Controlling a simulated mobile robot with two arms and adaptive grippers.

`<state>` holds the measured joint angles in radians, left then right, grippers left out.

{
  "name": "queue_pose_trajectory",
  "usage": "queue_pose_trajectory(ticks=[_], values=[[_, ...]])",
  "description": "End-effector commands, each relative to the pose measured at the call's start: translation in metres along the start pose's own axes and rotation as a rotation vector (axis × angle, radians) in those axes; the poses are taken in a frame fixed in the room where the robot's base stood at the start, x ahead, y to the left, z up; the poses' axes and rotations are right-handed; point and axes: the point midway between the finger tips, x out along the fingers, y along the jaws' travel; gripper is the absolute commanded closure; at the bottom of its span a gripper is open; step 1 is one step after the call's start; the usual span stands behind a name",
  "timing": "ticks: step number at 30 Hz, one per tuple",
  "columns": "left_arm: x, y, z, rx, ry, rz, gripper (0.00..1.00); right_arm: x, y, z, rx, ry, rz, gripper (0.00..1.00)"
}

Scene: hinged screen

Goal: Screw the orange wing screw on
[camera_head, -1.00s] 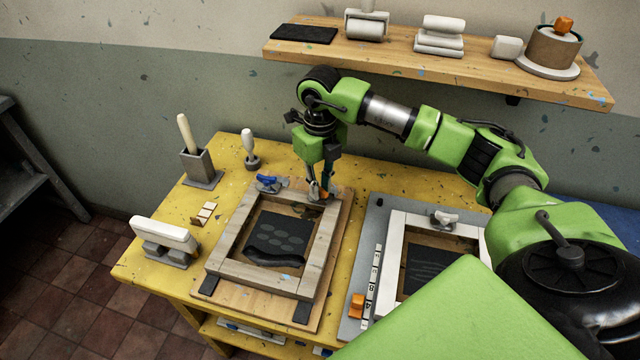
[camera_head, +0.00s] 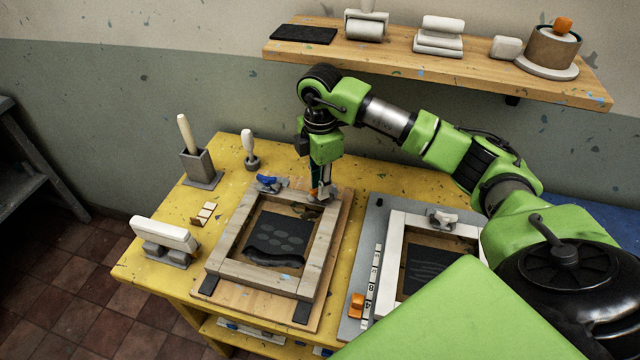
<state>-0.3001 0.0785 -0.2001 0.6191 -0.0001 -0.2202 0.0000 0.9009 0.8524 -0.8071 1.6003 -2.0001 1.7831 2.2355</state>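A wooden frame (camera_head: 225,270) lies on a wooden board (camera_head: 344,215) on the yellow table. Two hinge clamps sit at its far edge, one with a blue wing screw (camera_head: 266,181). My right gripper (camera_head: 321,193) points down at the other clamp, at the frame's far right corner. A small bit of orange, likely the orange wing screw (camera_head: 313,188), shows at the fingertips, mostly hidden by them. The fingers are seen nearly edge-on, so I cannot tell whether they grip it. My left gripper is not in view.
A second, white frame (camera_head: 397,240) lies on a grey board to the right, with an orange piece (camera_head: 357,302) near its front corner. A grey holder (camera_head: 200,167) and a white-handled tool (camera_head: 249,148) stand at the back left. A shelf (camera_head: 400,62) hangs above.

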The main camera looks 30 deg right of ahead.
Motion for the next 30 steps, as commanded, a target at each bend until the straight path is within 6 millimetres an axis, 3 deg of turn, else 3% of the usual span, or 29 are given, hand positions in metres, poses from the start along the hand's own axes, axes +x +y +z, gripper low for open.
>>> queue_pose_trajectory(ticks=[11,20,27,30], values=[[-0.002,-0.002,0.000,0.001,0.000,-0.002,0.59,-0.001,-0.001,0.000,-0.004,0.000,-0.004,0.71],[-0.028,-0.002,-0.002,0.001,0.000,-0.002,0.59,-0.035,-0.001,0.000,-0.005,-0.001,-0.005,0.71],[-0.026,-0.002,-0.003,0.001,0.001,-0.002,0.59,-0.033,-0.002,0.000,-0.005,-0.001,-0.007,0.71],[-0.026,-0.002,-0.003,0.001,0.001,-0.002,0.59,-0.033,-0.002,0.000,-0.013,-0.001,-0.007,0.78]])
